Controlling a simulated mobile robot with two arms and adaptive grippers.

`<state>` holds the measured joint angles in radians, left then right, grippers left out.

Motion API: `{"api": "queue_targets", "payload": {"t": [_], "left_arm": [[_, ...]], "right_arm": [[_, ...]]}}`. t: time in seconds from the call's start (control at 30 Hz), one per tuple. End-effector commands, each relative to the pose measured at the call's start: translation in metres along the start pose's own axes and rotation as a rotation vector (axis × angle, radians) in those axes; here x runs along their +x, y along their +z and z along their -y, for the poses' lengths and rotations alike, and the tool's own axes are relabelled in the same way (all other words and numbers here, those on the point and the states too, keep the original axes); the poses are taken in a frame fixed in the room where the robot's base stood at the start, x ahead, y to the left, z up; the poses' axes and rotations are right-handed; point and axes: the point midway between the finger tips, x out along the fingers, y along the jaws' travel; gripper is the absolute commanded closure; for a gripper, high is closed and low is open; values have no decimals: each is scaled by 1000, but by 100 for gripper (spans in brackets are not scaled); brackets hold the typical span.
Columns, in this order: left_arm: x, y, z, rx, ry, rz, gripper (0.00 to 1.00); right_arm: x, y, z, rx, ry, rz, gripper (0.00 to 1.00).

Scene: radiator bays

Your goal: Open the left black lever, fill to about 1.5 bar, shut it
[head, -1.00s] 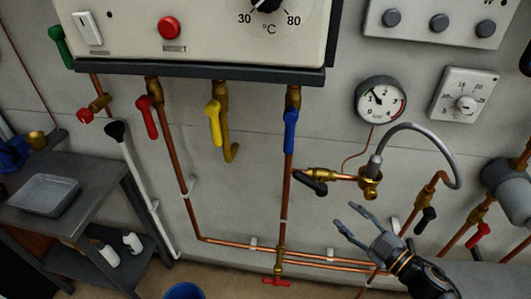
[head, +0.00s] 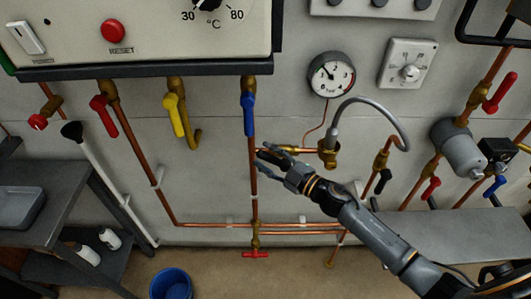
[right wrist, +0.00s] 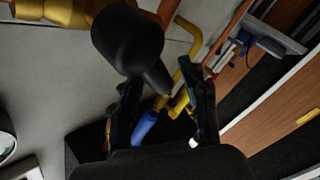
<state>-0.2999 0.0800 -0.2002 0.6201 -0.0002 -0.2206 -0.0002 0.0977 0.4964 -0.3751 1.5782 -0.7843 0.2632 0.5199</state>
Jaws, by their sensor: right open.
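My right gripper (head: 264,154) is at the left black lever's valve, below and right of the blue lever. In the head view the gripper hides most of that lever. In the right wrist view the black lever (right wrist: 128,38) is large and close, its narrow part reaching towards the space between the open fingers (right wrist: 165,95). I cannot tell whether they touch it. The brass fitting (head: 327,152) joins the grey filling hose (head: 372,103). The pressure gauge (head: 332,75) hangs above; its exact reading is too small to tell. My left gripper is not in view.
A second black lever (head: 382,181) sits to the right, beside a red one (head: 431,188). Blue (head: 249,115), yellow (head: 175,115) and red (head: 103,115) levers hang under the boiler (head: 150,35). A blue bucket (head: 171,284) stands on the floor.

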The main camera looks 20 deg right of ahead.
Motion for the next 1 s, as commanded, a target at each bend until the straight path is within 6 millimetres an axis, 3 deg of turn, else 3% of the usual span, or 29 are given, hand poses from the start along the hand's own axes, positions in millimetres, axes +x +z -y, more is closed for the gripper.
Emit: {"api": "queue_targets", "payload": {"t": [0.37,0.6,1.0], "left_arm": [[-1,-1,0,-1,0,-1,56],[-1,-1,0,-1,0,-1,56],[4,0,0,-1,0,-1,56]], "right_arm": [[7,0,0,1,0,0,55],[7,0,0,1,0,0,100],[6,1,0,12,9,-9,100]]}}
